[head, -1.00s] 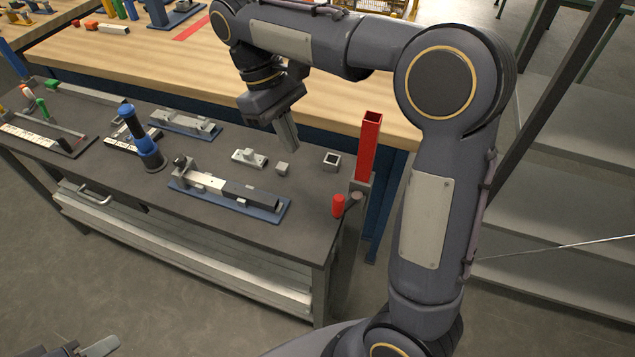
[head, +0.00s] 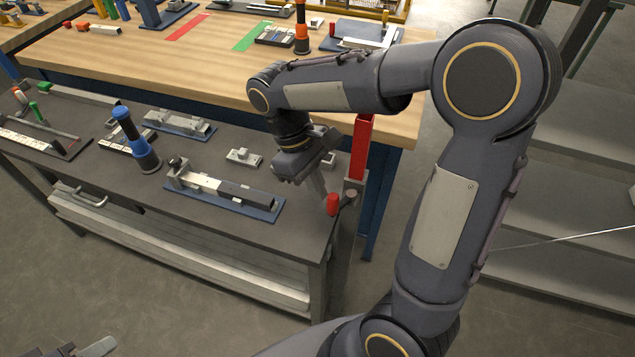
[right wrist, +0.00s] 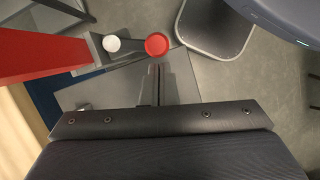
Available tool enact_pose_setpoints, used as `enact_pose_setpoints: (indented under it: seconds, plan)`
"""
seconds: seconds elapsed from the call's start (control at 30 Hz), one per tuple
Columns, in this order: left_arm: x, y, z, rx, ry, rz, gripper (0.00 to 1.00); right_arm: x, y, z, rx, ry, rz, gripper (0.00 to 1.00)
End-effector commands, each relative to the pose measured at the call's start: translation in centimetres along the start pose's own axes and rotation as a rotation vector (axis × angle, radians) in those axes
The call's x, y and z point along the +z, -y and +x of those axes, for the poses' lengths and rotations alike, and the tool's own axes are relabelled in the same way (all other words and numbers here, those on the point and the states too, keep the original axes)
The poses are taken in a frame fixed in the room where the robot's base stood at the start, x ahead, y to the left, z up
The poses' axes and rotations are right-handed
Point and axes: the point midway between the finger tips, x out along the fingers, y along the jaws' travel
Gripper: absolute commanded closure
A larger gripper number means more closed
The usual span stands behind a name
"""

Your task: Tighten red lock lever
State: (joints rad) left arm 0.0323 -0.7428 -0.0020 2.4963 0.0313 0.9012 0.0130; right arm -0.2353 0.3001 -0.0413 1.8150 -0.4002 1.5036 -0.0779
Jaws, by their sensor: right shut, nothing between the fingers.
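The red lock lever (head: 333,204) has a red cylindrical knob on a short grey arm at the table's right corner, below the red post (head: 361,150). The knob also shows in the right wrist view (right wrist: 158,44), with the lever's pale round pivot to its left. My right gripper (head: 321,196) is shut and empty, its fingertips just left of the knob in the head view. In the right wrist view the fingertips (right wrist: 156,68) point at the knob; whether they touch it, I cannot tell. Part of my left gripper (head: 92,349) shows at the bottom left; its jaw state is unclear.
The dark worktable (head: 120,192) carries a blue-based fixture (head: 225,193), a blue-handled tool (head: 135,140) and a small grey block piece (head: 243,158). A wooden bench (head: 200,60) stands behind. Grey shelf steps (head: 570,220) lie to the right.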

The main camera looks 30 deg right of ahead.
Motion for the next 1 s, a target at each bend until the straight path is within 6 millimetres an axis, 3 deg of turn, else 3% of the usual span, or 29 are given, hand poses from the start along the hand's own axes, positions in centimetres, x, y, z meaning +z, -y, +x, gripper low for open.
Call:
enact_pose_setpoints:
  seconds: [0.33,0.67,1.0]
  plan:
    - [0.0,0.0,-0.1,0.0,0.0,0.0,0.64,0.2,0.0,0.0,0.003,0.0,-0.007,1.0]
    - [-0.6,-0.5,-1.2,0.0,0.0,0.0,0.64,2.8,1.3,1.0,0.152,0.002,-0.379,1.0]
    - [-0.6,-0.5,-1.1,0.0,0.0,0.0,0.64,2.8,1.3,1.1,0.163,0.001,-0.407,1.0]
